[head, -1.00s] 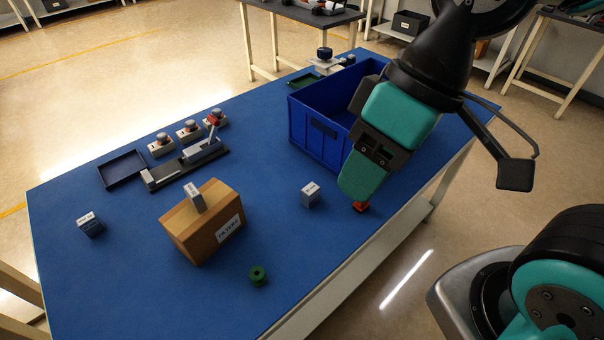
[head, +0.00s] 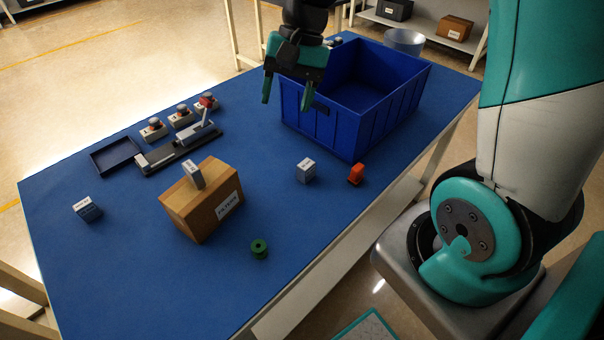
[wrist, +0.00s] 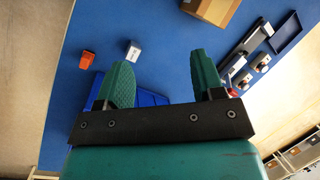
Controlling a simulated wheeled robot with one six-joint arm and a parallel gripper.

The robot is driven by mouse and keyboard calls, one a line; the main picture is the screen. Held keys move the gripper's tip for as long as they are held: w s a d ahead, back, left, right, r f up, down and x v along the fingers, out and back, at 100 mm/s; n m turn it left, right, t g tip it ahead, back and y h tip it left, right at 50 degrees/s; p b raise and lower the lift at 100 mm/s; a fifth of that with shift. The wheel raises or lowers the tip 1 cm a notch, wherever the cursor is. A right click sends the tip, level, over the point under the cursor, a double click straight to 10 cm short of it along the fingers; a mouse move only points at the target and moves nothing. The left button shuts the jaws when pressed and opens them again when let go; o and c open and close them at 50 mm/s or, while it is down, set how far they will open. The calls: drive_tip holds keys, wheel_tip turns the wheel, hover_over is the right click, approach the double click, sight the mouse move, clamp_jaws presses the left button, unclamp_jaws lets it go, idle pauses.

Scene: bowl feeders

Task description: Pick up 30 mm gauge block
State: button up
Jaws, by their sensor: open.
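Three small grey blocks with white labelled tops are in the head view: one (head: 306,172) on the mat right of centre, one (head: 194,174) tilted on top of the cardboard box, and one (head: 88,210) at the left. Their print is too small to read, so I cannot tell which is 30 mm. The right-of-centre block also shows in the wrist view (wrist: 132,52). My gripper (head: 286,94) is open and empty, fingers pointing down, by the left end of the blue bin. The wrist view shows the two spread fingers (wrist: 160,64) with nothing between them.
The blue bin (head: 345,130) stands at the back right. An orange item (head: 356,174) lies beside the right-of-centre block. A cardboard box (head: 208,212), green spool (head: 259,249), toggle clamp (head: 180,150) and dark tray (head: 114,157) also occupy the table. The front left mat is clear.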

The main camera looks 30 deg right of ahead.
sight(307, 164)
drive_tip(key=w+d+f+m, duration=0.5)
drive_tip(key=d+f+m, duration=0.35)
drive_tip(key=d, duration=0.25)
drive_tip(key=shift+g, duration=0.3)
drive_tip(key=x, duration=1.2)
drive_tip(key=shift+w+d+f, duration=0.15)
drive_tip(key=shift+w+f, duration=0.05)
drive_tip(key=shift+f, duration=0.05)
drive_tip(key=x, duration=0.1)
drive_tip(key=p+x, duration=0.1)
drive_tip(key=x, duration=0.2)
drive_tip(key=shift+s+d+f, duration=0.25)
drive_tip(key=shift+s+f, duration=0.1)
drive_tip(key=shift+f, duration=0.05)
drive_tip(key=shift+a+f, duration=0.2)
drive_tip(key=shift+f, duration=0.25)
drive_tip(key=c, duration=1.1)
